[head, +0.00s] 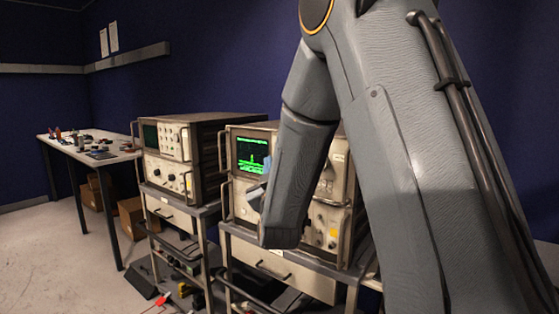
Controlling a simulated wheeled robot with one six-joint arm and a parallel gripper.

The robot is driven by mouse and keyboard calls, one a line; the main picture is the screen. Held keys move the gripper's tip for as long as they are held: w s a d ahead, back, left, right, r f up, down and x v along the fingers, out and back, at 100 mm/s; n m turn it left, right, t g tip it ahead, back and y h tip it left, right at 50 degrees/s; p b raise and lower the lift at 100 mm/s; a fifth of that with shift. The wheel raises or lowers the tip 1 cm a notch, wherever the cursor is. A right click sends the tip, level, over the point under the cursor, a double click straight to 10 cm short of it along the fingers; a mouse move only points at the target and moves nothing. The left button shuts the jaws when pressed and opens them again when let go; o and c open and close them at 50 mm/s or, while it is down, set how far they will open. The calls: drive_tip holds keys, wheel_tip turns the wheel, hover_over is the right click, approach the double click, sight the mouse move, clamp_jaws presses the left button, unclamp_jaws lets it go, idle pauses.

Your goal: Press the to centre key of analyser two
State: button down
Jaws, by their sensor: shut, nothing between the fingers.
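Two beige analysers stand on trolleys. The left one (178,135) has a dark screen. The right one (232,190) has a lit screen (252,153) with a green trace. I cannot read which is analyser two. The to centre key cannot be made out; my arm covers much of the right analyser's front. A small part of my gripper (257,194) shows beside the arm link, in front of the right analyser, just below its screen. It is shut and empty. Most of it is hidden behind my arm, so I cannot tell whether it touches the panel.
The trolleys have drawers (275,270) and metal uprights close to the analysers. A table (112,152) with small items stands at the far left, with cardboard boxes (130,215) below. Cables and dark objects lie on the floor near the left trolley. The floor (60,260) at the left is clear.

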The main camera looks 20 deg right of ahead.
drive_tip(key=shift+w+d, duration=0.1)
drive_tip(key=shift+w+d, duration=0.1)
drive_tip(key=shift+d, duration=0.15)
drive_tip(key=shift+w+d, duration=0.2)
drive_tip(key=shift+d, duration=0.05)
idle(0.7)
idle(0.4)
drive_tip(key=shift+s+a+b, duration=0.3)
drive_tip(key=shift+s+a, duration=0.15)
drive_tip(key=shift+a, duration=0.15)
drive_tip(key=shift+a, duration=0.1)
drive_tip(key=s+a, duration=0.1)
drive_tip(key=a, duration=0.1)
drive_tip(key=s+a, duration=0.2)
idle(0.8)
